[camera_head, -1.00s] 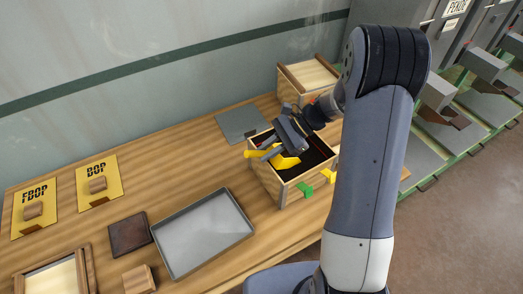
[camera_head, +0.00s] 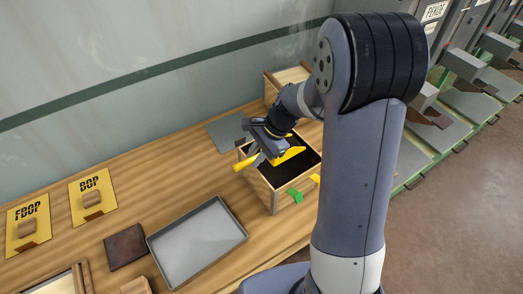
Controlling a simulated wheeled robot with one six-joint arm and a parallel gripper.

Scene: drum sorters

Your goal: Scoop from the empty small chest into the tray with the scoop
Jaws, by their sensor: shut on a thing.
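My gripper (camera_head: 262,142) is shut on a yellow scoop (camera_head: 287,155), just over the mouth of an open wooden chest. The scoop's handle end sticks out to the left of the jaws, past the chest's rim. The chest (camera_head: 261,187) is dark inside, and green and yellow tags hang on its front rim. I cannot tell whether the scoop holds anything or touches the dark contents. The grey metal tray (camera_head: 197,241) lies on the table left of the chest and looks empty.
A second wooden chest (camera_head: 287,77) stands behind, partly hidden by my arm. A grey plate (camera_head: 227,131) lies by the wall. A dark brown block (camera_head: 125,246) lies left of the tray. Yellow cards marked FBOP (camera_head: 28,222) and BOP (camera_head: 91,196) lie at the left. Machines line the right.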

